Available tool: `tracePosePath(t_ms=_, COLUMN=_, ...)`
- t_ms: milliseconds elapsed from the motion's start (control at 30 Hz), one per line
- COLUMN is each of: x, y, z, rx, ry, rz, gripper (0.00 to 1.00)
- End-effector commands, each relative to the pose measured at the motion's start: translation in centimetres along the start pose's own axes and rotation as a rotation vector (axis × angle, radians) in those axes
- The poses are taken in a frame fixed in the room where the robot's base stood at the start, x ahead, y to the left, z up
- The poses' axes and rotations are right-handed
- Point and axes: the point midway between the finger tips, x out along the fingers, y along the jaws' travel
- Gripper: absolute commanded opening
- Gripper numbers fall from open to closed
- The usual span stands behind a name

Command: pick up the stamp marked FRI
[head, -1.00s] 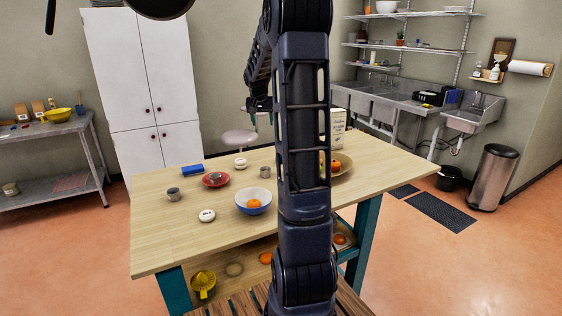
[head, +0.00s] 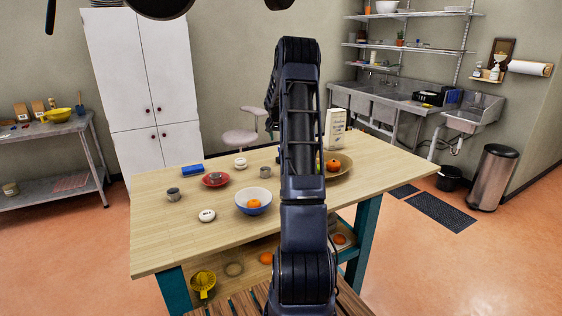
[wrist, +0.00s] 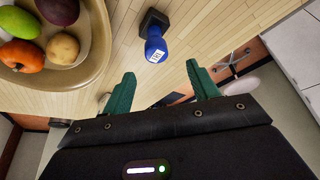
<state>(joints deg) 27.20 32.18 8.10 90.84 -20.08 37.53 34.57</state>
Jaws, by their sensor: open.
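A stamp (wrist: 154,44) with a blue knob handle and a dark block base shows in the wrist view, lying on the light wooden table (head: 165,238). Its white label bears dark lettering too small for me to read surely. My gripper (wrist: 160,70) has its two green fingers spread, with nothing between them. The stamp is just beyond the fingertips, roughly in line with the gap. In the head view my arm hides the stamp and the gripper.
A wide tan bowl (wrist: 97,62) of fruit sits left of the stamp in the wrist view. On the table in the head view are a blue-and-white bowl (head: 242,205), a red dish (head: 206,182), grey cups (head: 173,195) and a blue block (head: 192,170). A booklet or box (head: 335,128) stands farther back.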

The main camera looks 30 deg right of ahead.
Motion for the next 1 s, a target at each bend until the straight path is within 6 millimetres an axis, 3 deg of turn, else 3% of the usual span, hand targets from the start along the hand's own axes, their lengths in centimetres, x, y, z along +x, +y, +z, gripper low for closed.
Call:
tracePosePath(t_ms=200, x=3.2, y=0.0, z=0.1, rx=-0.002, ry=-0.002, rz=0.000, gripper=0.59)
tracePosePath(t_ms=467, x=4.9, y=0.1, z=0.2, rx=0.000, ry=-0.003, rz=0.000, gripper=0.59)
tracePosePath(t_ms=800, x=9.1, y=0.4, z=0.3, rx=-0.001, ry=-0.003, rz=0.000, gripper=0.59)
tracePosePath(t_ms=1000, x=9.4, y=0.4, z=0.2, rx=-0.002, ry=-0.001, rz=0.000, gripper=0.59)
